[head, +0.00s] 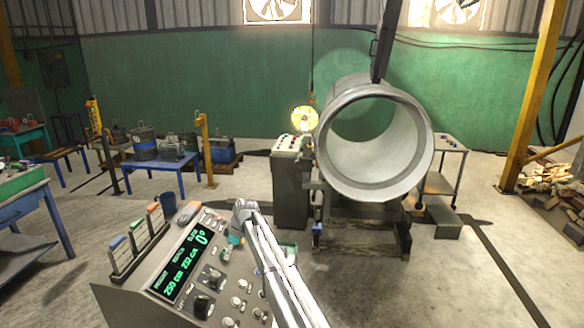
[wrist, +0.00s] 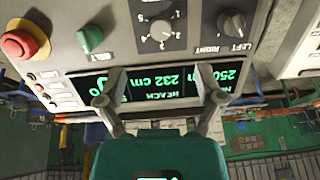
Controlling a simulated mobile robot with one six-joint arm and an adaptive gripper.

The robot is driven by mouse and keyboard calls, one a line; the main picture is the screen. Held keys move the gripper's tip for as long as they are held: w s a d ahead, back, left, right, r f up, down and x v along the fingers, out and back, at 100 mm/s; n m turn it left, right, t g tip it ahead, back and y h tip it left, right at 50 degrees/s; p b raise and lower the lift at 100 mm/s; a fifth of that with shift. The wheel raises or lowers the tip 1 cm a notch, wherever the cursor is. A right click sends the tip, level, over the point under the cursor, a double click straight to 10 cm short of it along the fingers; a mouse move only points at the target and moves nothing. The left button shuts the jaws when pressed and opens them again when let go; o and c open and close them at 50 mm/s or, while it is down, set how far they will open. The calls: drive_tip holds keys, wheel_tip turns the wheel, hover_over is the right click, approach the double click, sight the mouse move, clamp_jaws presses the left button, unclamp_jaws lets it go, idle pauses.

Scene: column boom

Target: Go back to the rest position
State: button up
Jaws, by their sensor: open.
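My gripper (head: 233,241) is at the end of my white arm, over the control console (head: 130,296) in the head view. In the wrist view my gripper (wrist: 158,74) is open, with its two fingers apart and nothing between them. Behind the fingers is the console's display (wrist: 150,84), upside down, with green figures including 232 cm and the word REACH. The display (head: 185,262) also shows in the head view, reading 250 cm, 232 cm and 0°. Whether the fingers touch the panel I cannot tell.
A large grey pipe section (head: 330,135) stands beyond, beside a grey control pedestal (head: 291,190). A blue table (head: 160,165) is at left. Floor at right front is mostly clear.

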drive_tip(key=s+d+f+m+h+b, duration=0.1)
drive_tip(key=s+d+f+m+b, duration=0.3)
drive_tip(key=s+d, duration=0.6)
drive_tip(key=s+d+f+m+h+b, duration=0.2)
drive_tip(key=s+d+f+m+b, duration=0.2)
drive_tip(key=d, duration=1.5)
drive_tip(key=s+d+f+m+h+b, duration=0.1)
drive_tip(key=s+d+f+m+b, duration=0.3)
drive_tip(key=s+d, duration=1.1)
wheel_tip(320, 180, down, 2)
drive_tip(key=s+m, duration=0.1)
drive_tip(key=m, duration=0.3)
drive_tip(key=shift+s+d+m+b, duration=0.3)
drive_tip(key=shift+s+m, duration=0.05)
drive_tip(key=shift+m, duration=0.05)
drive_tip(key=shift+f, duration=0.1)
